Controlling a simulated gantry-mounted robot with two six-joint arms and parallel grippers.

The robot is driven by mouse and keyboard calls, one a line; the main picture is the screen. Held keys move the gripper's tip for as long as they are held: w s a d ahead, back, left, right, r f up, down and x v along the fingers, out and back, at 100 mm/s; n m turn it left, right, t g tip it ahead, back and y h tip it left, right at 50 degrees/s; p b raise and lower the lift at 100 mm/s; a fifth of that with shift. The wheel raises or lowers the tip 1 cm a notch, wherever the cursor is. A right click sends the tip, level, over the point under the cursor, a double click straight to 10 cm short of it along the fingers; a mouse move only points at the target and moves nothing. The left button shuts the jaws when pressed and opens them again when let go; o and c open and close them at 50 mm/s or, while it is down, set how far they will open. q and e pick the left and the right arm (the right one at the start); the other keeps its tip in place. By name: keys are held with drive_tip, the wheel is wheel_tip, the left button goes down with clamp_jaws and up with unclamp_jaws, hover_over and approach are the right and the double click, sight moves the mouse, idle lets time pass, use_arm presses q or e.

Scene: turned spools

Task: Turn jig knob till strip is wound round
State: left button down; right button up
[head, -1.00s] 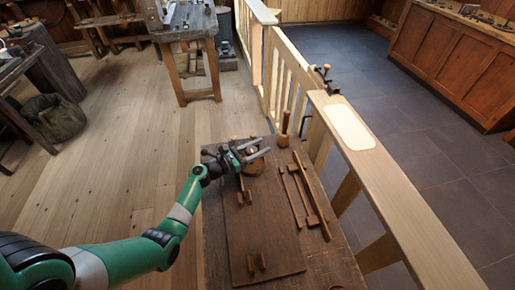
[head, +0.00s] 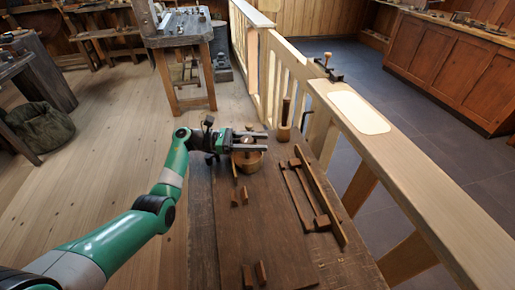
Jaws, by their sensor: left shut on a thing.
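The jig is a dark wooden board on the bench (head: 262,225), with a round turned wooden spool (head: 248,162) near its far end. A knob (head: 247,141) sits on top of the spool. My left gripper (head: 255,142) comes in from the left, level over the spool, with its fingers shut on the knob. The gripper partly hides the knob and the spool top. A thin light strip end (head: 235,168) shows just left of the spool; how far it goes round the spool I cannot tell. My right gripper is not in view.
Paired wooden pegs stand on the board, at its middle (head: 239,197) and near end (head: 254,273). A wooden frame of bars (head: 320,200) lies at the right. A dark-handled tool (head: 284,120) stands behind. A pale railing (head: 405,160) borders the bench's right side.

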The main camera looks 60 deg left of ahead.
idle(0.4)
use_arm(q)
drive_tip(key=shift+c, duration=1.5)
unclamp_jaws()
drive_tip(key=p+v, duration=0.1)
drive_tip(key=v, duration=0.6)
drive_tip(key=shift+s+a, duration=0.15)
drive_tip(key=shift+s, duration=0.05)
